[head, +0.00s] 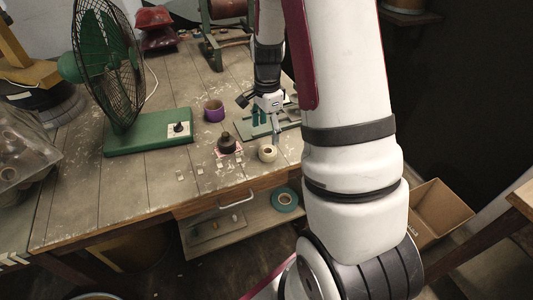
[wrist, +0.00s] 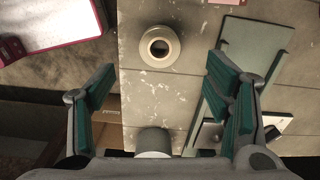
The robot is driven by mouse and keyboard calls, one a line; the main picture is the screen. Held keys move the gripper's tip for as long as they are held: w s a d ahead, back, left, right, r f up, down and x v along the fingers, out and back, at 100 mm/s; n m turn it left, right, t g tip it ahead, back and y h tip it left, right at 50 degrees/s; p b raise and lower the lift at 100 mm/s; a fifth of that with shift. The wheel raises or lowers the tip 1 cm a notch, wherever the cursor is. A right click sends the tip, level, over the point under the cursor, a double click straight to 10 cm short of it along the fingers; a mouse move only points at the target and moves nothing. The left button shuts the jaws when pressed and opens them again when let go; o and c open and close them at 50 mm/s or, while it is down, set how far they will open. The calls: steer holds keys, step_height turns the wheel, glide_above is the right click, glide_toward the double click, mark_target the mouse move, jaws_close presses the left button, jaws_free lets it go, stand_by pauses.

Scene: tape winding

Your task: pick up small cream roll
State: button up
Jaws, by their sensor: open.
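The small cream roll (head: 267,153) sits on the table near its front edge, right of a dark brown bottle. In the wrist view, the roll (wrist: 174,47) shows as a pale ring with a dark centre. My gripper (head: 266,128) hangs over the table, a little behind the roll in the head view. In the wrist view, my gripper (wrist: 160,75) is open with teal-padded fingers spread wide. The roll appears beyond the fingertips, roughly centred between them. Nothing is held. The height of the fingertips above the table is hard to tell.
The brown bottle (head: 227,146) stands just left of the roll. A purple roll (head: 214,111) and a green fan (head: 122,139) are farther left. A green board (wrist: 253,52) lies right of the roll in the wrist view. A teal roll (head: 285,199) lies on the shelf below.

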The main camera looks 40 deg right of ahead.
mark_target(267, 149)
steer(key=shift+f, duration=4.4)
steer(key=c, duration=1.2)
